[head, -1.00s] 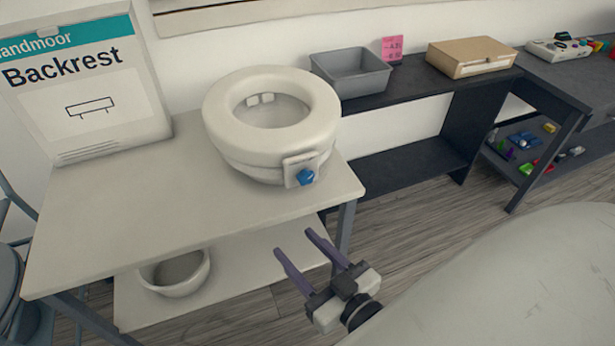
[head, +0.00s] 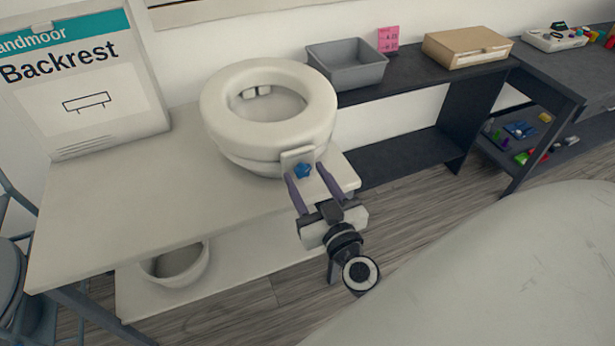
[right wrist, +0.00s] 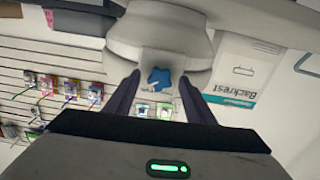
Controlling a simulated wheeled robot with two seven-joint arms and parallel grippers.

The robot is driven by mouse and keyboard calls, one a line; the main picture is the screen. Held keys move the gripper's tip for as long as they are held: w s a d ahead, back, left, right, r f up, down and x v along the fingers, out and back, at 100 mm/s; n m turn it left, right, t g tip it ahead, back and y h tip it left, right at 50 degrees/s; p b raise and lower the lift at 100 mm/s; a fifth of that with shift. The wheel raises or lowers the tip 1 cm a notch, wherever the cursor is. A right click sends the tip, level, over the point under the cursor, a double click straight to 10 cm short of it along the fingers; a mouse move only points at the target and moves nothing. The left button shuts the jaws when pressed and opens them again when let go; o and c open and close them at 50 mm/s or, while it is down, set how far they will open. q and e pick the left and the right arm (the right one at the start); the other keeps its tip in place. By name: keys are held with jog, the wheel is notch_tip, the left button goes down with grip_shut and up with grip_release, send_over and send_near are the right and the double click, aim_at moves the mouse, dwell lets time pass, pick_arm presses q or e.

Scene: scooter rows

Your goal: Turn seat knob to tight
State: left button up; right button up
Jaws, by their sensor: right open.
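The white raised toilet seat (head: 225,120) sits on the light table (head: 110,225). Its blue star-shaped knob (head: 303,170) is on a white bracket at the front of the seat. My right gripper (head: 304,180) is open, with its two purple fingers on either side of the knob in the head view. In the right wrist view the knob (right wrist: 160,79) shows between and just beyond the fingertips (right wrist: 160,84). I cannot tell whether the fingers touch it. My left gripper is not in view.
A Backrest box (head: 85,90) stands at the table's back left. A white bowl (head: 175,265) is on the lower shelf. A grey bin (head: 347,68), a pink card (head: 388,39) and a cardboard box (head: 465,48) are on the dark shelf behind.

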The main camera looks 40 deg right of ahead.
jog(key=c, duration=1.1)
jog(key=shift+o, duration=0.2)
jog(key=shift+m, duration=0.3)
jog(key=shift+r+m+p, duration=0.1)
jog(key=shift+m+p, duration=0.45)
jog(key=shift+m, duration=0.35)
jog(key=m+p, duration=0.1)
jog(key=m, duration=0.9)
jog(key=shift+m, duration=0.4)
jog(key=m, duration=0.6)
